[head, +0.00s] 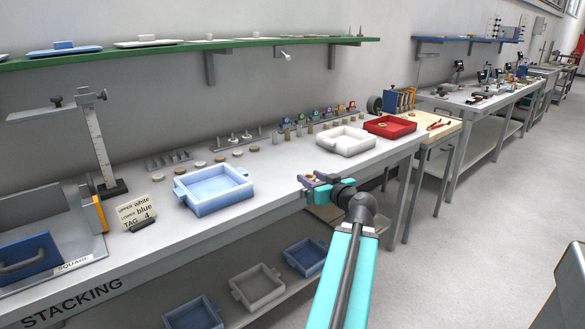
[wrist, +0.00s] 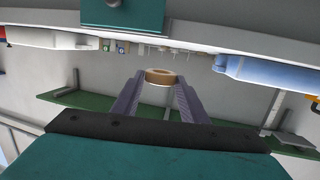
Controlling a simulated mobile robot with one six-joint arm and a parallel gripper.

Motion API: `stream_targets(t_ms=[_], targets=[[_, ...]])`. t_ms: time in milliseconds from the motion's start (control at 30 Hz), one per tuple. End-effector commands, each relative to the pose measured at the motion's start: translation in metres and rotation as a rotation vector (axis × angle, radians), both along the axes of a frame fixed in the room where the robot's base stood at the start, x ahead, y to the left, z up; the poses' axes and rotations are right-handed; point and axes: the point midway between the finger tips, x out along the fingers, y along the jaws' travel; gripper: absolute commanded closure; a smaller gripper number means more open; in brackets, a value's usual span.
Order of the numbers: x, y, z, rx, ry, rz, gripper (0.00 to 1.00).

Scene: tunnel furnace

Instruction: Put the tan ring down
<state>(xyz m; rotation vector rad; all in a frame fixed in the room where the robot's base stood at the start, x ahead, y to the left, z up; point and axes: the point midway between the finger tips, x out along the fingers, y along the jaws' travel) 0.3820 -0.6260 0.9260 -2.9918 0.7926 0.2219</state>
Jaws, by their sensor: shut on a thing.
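The tan ring (wrist: 160,74) is held between the two fingertips of my gripper (wrist: 158,84) in the wrist view, which shows the bench upside down. The fingers press on the ring from both sides. In the head view my gripper (head: 312,180) is at the front edge of the grey bench (head: 270,178), right of the light blue tray and in front of the white tray. I cannot make out the ring clearly there, nor tell the gripper's exact height over the bench.
A light blue tray (head: 214,194), a white tray (head: 345,140) and a red tray (head: 390,126) stand on the bench. Several small round pieces and pegs line the back. A sign card (head: 134,213) stands at the left. Bare bench lies between the blue and white trays.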

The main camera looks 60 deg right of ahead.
Motion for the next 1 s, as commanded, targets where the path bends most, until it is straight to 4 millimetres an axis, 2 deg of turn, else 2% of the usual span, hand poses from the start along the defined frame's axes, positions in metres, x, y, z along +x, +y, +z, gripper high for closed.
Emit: stream_targets(t_ms=[133,433,800,1000], targets=[[0.002,0.000,0.003,0.002,0.002,-0.001,0.82],[0.027,-0.016,0.001,0.002,0.001,0.001,0.82],[0.073,-0.044,-0.007,0.001,0.002,0.001,0.82],[0.090,-0.054,-0.009,0.000,0.002,0.000,0.82]])
